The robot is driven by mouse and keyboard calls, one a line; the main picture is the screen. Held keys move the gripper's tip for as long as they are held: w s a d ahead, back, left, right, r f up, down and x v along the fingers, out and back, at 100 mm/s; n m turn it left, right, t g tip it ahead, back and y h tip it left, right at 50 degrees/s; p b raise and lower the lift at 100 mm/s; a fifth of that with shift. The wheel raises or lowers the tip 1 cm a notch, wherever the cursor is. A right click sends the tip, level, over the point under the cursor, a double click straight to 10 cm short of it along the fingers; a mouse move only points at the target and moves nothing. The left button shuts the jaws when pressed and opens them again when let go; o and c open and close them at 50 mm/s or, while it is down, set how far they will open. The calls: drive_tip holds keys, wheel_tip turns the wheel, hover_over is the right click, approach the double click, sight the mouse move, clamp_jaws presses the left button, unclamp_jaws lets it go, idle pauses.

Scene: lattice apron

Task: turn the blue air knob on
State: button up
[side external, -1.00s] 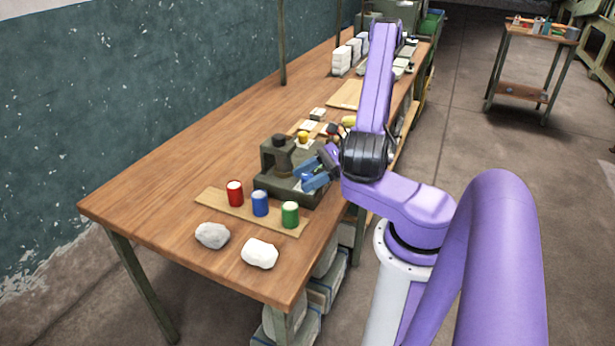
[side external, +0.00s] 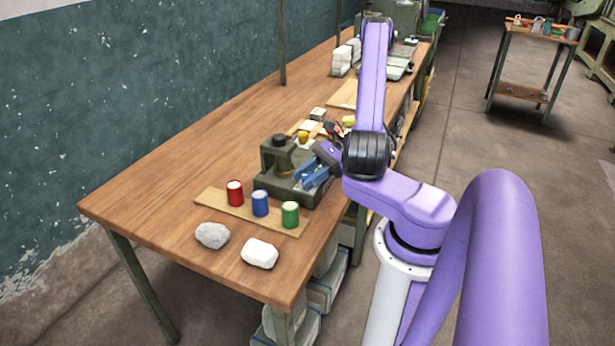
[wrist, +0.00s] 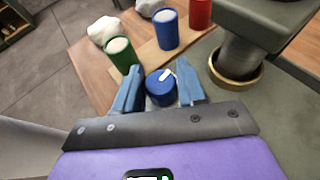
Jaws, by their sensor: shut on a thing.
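The blue air knob (wrist: 160,88) is a short round blue cap with a white pointer mark on top, pointing toward the upper right in the wrist view. It sits on the base of a grey-green press (side external: 275,184). My gripper (wrist: 160,90) has one blue finger on each side of the knob and is shut on it. In the side external view my gripper (side external: 311,175) is low over the press base, on its right side, and its fingers hide the knob there.
A red can (side external: 235,194), a blue can (side external: 260,204) and a green can (side external: 290,215) stand on a wooden strip before the press. A grey stone (side external: 212,236) and a white stone (side external: 260,254) lie nearer the table's front edge. The press column (wrist: 240,58) rises close beside my gripper.

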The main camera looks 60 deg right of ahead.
drive_tip(key=shift+n+g+y, duration=0.8)
drive_tip(key=shift+n+g, duration=1)
drive_tip(key=shift+g, duration=0.1)
drive_tip(key=o, duration=1)
drive_tip(key=shift+d, duration=0.1)
drive_tip(key=v, duration=0.4)
drive_tip(key=shift+d+r, duration=0.1)
drive_tip(key=shift+d, duration=0.25)
drive_tip(key=shift+s+r, duration=0.1)
drive_tip(key=shift+r, duration=3.5)
